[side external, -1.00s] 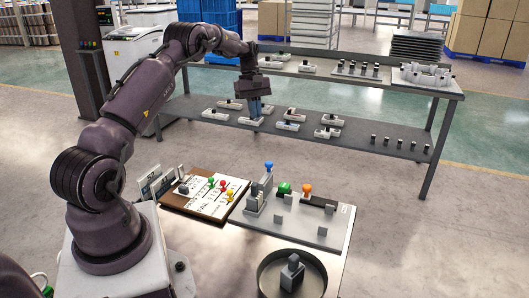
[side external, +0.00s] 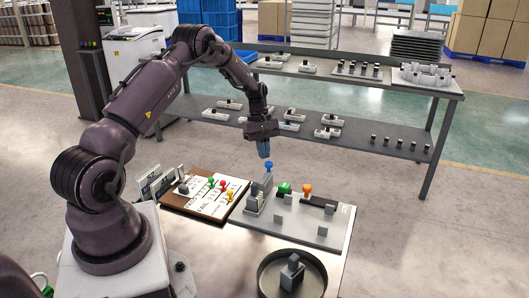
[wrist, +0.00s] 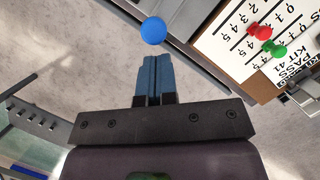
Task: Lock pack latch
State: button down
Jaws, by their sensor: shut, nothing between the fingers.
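A grey fixture plate (side external: 330,236) lies on the near table. A blue ball knob (side external: 268,167) stands on top of an upright grey block (side external: 256,196) at its left. A green piece (side external: 284,188) and an orange knob (side external: 307,188) beside a dark bar (side external: 322,202) are also on the plate. I cannot tell which part is the pack latch. My gripper (side external: 265,156) points down just above the blue knob, its blue fingers shut and empty. In the wrist view the fingers (wrist: 153,62) are together, and the blue knob (wrist: 154,30) shows just beyond their tips.
A brown-edged board (side external: 212,194) with red, green and yellow pins lies left of the plate. A round dark tray (side external: 262,284) holding a small grey piece (side external: 292,268) is in front. A two-level shelf bench (side external: 360,145) with small parts stands behind.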

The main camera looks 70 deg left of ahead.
jog(key=shift+d, duration=0.4)
jog(key=shift+s, duration=0.1)
jog(key=shift+s+d, duration=1.15)
jog(key=a+r, duration=0.7)
jog(key=r, duration=0.3)
